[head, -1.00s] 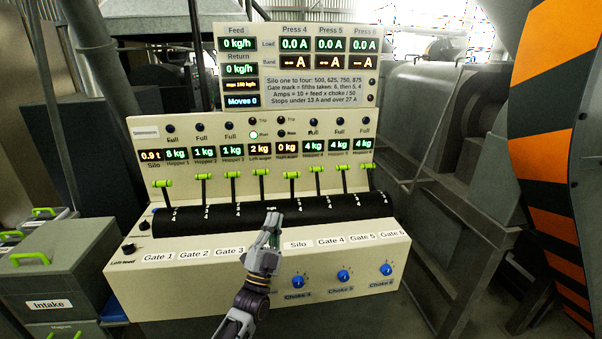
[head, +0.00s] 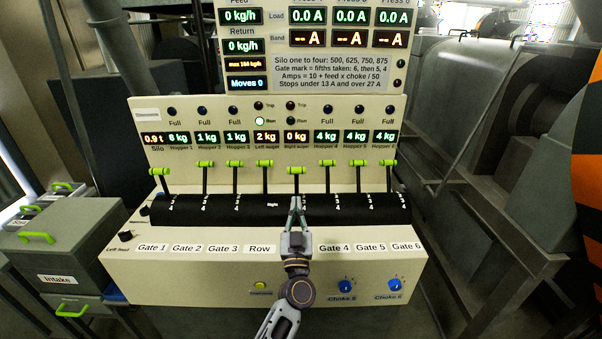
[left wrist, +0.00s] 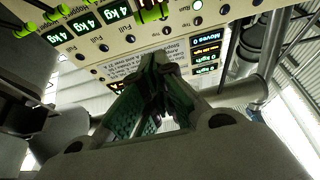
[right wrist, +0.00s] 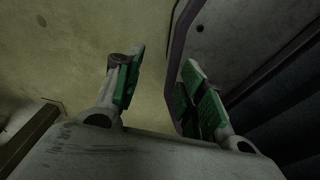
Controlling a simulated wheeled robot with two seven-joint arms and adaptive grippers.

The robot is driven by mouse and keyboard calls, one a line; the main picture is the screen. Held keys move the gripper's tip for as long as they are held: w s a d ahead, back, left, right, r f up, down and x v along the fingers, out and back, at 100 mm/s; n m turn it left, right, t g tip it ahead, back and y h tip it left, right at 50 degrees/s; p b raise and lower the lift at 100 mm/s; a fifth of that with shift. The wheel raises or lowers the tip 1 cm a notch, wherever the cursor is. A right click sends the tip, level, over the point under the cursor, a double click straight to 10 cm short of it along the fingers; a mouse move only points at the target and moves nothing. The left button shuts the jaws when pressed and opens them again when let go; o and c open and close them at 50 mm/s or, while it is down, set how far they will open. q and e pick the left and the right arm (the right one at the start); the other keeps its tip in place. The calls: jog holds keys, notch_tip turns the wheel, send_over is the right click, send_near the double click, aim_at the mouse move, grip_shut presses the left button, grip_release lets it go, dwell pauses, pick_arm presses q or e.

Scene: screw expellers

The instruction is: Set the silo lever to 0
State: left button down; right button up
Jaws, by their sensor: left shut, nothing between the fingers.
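The silo lever (head: 296,171) has a green handle and a dark shaft, and stands on the black drum. It is fifth from the left, between the Row and Gate 4 levers. Its handle sits slightly lower than its neighbours'. My left gripper (head: 297,203) is shut and empty, in front of the drum just below this handle. It hides the lower shaft, the marks there and the Silo label; contact cannot be told. In the left wrist view its green-padded fingers (left wrist: 165,66) meet near the panel. My right gripper (right wrist: 164,58) is open and empty, outside the head view.
The neighbouring Row lever (head: 266,163) and Gate 4 lever (head: 329,163) stand close on both sides. The black drum (head: 225,208) runs under all levers. Blue choke knobs (head: 345,286) and a yellow-green button (head: 260,285) are on the front face. Grey bins (head: 65,240) stand at left.

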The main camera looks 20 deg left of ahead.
aim_at(296, 175)
pick_arm(q)
jog(key=shift+w+a+f+p+x, duration=0.15)
jog(key=shift+f+x, duration=0.25)
jog(key=shift+x, duration=1.7)
jog(key=shift+w+f+p+x, duration=0.1)
jog(key=shift+w+f+x, duration=0.25)
jog(key=shift+x, duration=1.75)
jog(key=shift+w+a+f+p+x, duration=0.1)
jog(key=shift+f+x, duration=0.4)
jog(key=shift+x, duration=1.6)
pick_arm(e)
jog(key=shift+s+r, duration=0.25)
jog(key=shift+s, duration=0.7)
jog(key=shift+a, duration=0.15)
